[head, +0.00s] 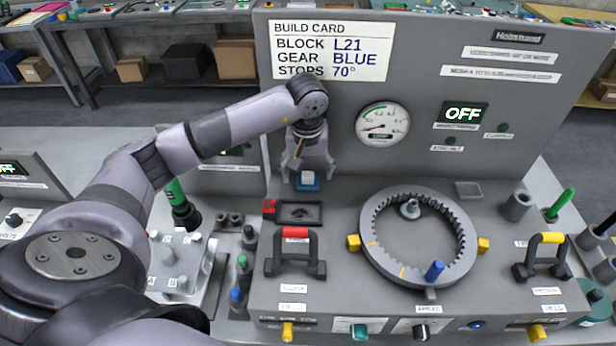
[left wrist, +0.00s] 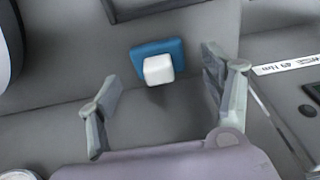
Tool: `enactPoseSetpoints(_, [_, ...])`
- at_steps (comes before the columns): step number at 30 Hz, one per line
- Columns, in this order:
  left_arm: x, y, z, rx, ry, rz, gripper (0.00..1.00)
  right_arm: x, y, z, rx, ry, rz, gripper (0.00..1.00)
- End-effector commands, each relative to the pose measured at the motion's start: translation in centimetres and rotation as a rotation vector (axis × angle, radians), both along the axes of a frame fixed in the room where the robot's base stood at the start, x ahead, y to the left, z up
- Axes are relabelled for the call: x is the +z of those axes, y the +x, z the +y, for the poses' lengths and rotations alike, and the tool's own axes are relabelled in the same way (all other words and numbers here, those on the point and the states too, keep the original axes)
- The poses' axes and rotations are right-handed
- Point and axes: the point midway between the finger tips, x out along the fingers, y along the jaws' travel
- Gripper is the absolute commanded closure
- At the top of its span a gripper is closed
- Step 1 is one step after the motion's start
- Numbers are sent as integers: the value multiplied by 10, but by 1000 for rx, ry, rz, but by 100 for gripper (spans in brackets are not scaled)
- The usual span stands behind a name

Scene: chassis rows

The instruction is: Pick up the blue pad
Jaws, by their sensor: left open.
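The blue pad (head: 308,186) lies on the grey machine top, with a pale block-shaped knob on it. It also shows in the left wrist view (left wrist: 176,50), with the white knob (left wrist: 158,70) at its near side. My left gripper (head: 308,172) points down over the pad, with its fingers apart. In the left wrist view the open fingers (left wrist: 165,105) stand to the left and right of the pad, and nothing is between them that I can see touching. My right gripper is in neither view.
A framed dark recess (head: 299,212) with a red piece (head: 269,207) lies just in front of the pad. A toothed ring (head: 370,238) stands to the right, and a red-topped handle (head: 296,233) nearer. The upright panel (head: 330,110) rises close behind.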

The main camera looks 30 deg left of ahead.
Motion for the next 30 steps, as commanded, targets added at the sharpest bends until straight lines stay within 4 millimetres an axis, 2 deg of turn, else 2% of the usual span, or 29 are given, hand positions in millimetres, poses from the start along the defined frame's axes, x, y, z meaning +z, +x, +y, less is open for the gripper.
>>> enactPoseSetpoints(5, [-17,2,0,-1,-1,0,27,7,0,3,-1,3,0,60])
enactPoseSetpoints(12, [-19,3,0,-1,-1,-2,27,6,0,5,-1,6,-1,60])
enactPoseSetpoints(30, [-18,3,1,0,-1,-2,67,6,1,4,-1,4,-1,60])
